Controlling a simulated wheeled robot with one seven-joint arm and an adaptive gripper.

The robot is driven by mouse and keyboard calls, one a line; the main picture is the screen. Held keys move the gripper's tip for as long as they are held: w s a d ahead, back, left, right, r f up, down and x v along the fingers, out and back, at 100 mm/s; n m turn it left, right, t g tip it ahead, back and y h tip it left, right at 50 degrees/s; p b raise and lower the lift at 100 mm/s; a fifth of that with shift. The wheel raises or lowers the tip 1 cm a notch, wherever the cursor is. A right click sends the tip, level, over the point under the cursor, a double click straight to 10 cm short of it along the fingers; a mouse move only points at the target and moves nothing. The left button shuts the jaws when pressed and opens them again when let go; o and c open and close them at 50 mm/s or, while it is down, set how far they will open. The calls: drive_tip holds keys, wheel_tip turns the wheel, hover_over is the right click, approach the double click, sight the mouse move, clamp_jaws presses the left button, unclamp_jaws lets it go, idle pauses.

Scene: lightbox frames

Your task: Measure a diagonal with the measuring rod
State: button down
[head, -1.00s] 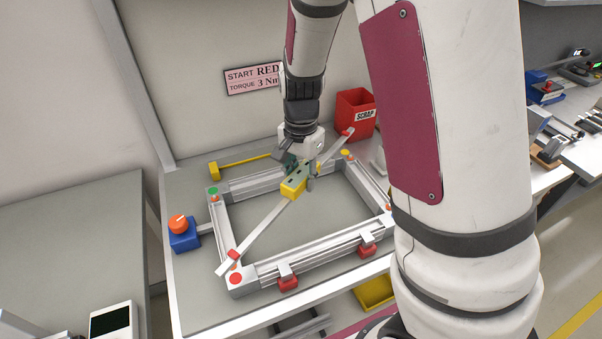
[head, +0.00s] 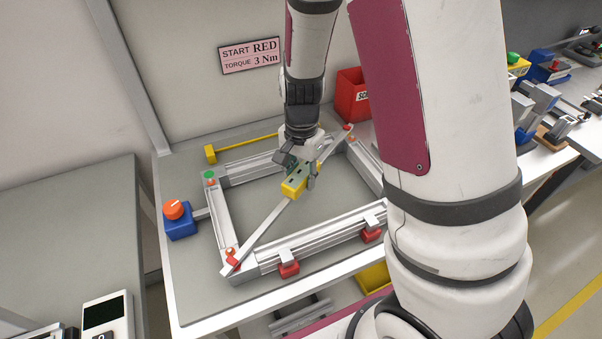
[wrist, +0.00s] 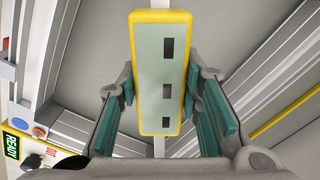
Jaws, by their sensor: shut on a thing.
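The measuring rod is a long silver bar with a yellow body (head: 294,187) and red pieces near both ends. It spans the silver aluminium frame (head: 320,240) diagonally, from the front-left corner to the back-right corner. Its near end (head: 232,262) overlaps the front-left corner; its far end (head: 348,128) overlaps the back-right corner in the picture. I cannot tell whether either end touches. My gripper (head: 300,180) is shut on the yellow body. The wrist view shows the yellow body (wrist: 162,70), with a grey face and dark windows, between the teal pads. The readout there is blank or unreadable.
A green dot (head: 209,175) marks the back-left corner. Red clamps (head: 289,270) sit along the front rail, and a blue block with an orange knob (head: 178,220) stands left. A yellow-headed tool (head: 211,154) and red scrap bin (head: 352,95) are behind.

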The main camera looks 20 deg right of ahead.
drive_tip(key=c, duration=1.1)
unclamp_jaws()
drive_tip(key=shift+o, duration=0.2)
wheel_tip(320, 180, up, 12)
drive_tip(key=s+r+n+t, duration=0.2)
drive_tip(key=s+r+n, duration=0.3)
drive_tip(key=s, duration=0.4)
drive_tip(key=s+a+r+n+t, duration=0.1)
drive_tip(key=s+r+n+t, duration=0.2)
drive_tip(key=s+r+n, duration=0.3)
drive_tip(key=shift+s+r, duration=1)
drive_tip(key=shift+s, duration=0.7)
drive_tip(key=shift+a, duration=0.1)
